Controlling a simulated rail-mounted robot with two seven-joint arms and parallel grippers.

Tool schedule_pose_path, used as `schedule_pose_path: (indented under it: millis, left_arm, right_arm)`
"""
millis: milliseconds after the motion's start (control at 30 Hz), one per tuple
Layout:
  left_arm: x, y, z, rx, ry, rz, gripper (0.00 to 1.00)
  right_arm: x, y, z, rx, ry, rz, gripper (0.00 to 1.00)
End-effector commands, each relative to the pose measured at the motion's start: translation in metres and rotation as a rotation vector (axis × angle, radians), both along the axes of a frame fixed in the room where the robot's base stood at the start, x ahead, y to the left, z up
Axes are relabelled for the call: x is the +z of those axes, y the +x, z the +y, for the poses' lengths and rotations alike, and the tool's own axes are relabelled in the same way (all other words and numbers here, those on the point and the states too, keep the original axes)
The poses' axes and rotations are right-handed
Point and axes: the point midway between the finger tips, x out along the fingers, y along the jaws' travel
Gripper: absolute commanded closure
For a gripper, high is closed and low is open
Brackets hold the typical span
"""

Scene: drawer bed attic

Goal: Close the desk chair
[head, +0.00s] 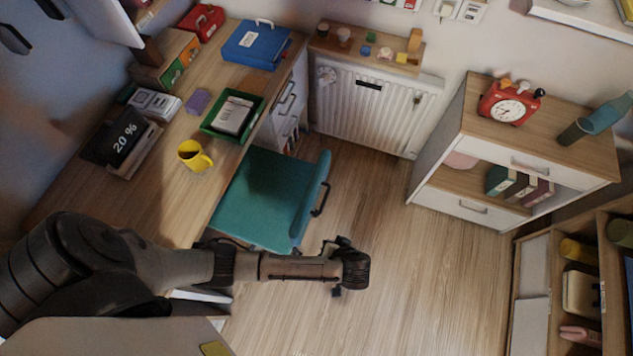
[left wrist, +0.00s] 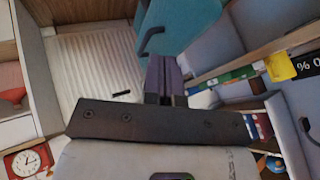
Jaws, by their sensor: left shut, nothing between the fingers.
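The teal desk chair (head: 262,195) stands at the desk's right side, its seat's left edge against or under the desk edge. Its backrest (head: 311,196) faces right and has a dark handle (head: 321,199) on the outer side. My left gripper (head: 343,270) is over the floor just in front of the chair, apart from the handle. In the left wrist view its fingers (left wrist: 164,62) are together and empty, with the chair (left wrist: 182,22) and handle (left wrist: 150,37) beyond them. The chair's lower parts are mostly hidden. My right gripper is not in view.
The wooden desk (head: 165,195) holds a yellow mug (head: 194,156), a green tray (head: 207,127) and a blue case (head: 257,46). A white radiator (head: 375,110) is at the back. A cabinet (head: 470,150) stands right. The floor (head: 400,260) right of the chair is clear.

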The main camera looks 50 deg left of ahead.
Motion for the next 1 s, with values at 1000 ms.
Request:
schedule_pose_path:
  millis: [1000]
  left_arm:
    - [-0.077, -0.004, 0.092, 0.003, -0.001, -0.003, 1.00]
  right_arm:
    - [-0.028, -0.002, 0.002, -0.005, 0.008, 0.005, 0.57]
